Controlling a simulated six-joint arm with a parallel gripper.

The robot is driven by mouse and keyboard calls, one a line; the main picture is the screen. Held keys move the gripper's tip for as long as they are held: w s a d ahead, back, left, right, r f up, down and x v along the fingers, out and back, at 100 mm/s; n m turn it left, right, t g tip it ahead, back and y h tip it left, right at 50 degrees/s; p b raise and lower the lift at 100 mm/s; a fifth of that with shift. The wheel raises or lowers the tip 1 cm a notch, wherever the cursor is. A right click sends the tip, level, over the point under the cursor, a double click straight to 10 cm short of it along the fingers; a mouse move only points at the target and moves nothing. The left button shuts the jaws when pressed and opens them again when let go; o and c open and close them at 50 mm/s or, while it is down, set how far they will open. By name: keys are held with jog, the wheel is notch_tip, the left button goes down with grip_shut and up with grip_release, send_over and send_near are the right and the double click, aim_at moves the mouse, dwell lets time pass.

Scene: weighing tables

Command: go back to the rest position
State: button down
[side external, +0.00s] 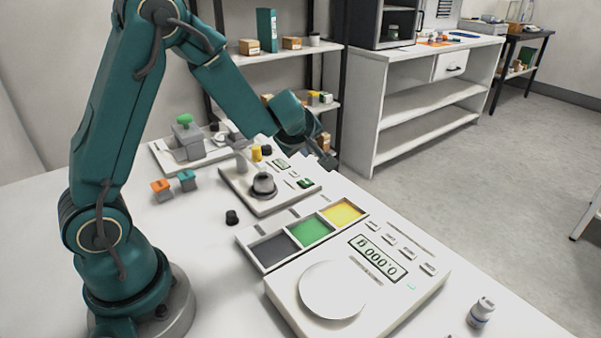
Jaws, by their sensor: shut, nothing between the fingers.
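My gripper (326,160) is at the end of the teal arm, above the far right edge of the white table (190,232). It looks small and dark here, with its fingers shut and nothing held. It is beyond the control panel (238,182) with the dark round knob, and apart from it as far as I can tell.
A scale (411,300) reading 0.000 stands at the front, beside a tray (254,262) with dark, green and yellow compartments. Orange (161,190) and teal (187,180) blocks, a black knob-like piece (232,217) and a small bottle (481,312) stand on the table. Shelves (285,55) rise behind.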

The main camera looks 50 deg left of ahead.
jog(key=d+r+m+t+h, duration=0.25)
jog(key=d+r+t, duration=0.2)
jog(key=r, duration=0.75)
jog(key=s+d+r+m+t+h, duration=0.1)
jog(key=s+d+r+m+h, duration=0.35)
jog(key=d+m, duration=0.35)
jog(key=s+d+f+m+g, duration=0.1)
jog(key=s+f+m+g, duration=0.2)
jog(key=s, duration=0.6)
jog(key=s+d+f+m+g, duration=0.1)
jog(key=s+f+m+g, duration=0.2)
jog(key=s+f, duration=0.3)
jog(key=s+m, duration=0.1)
jog(key=s, duration=0.2)
jog(key=shift+f+g+y, duration=0.3)
jog(key=shift+g+y, duration=0.05)
jog(key=shift+y, duration=0.05)
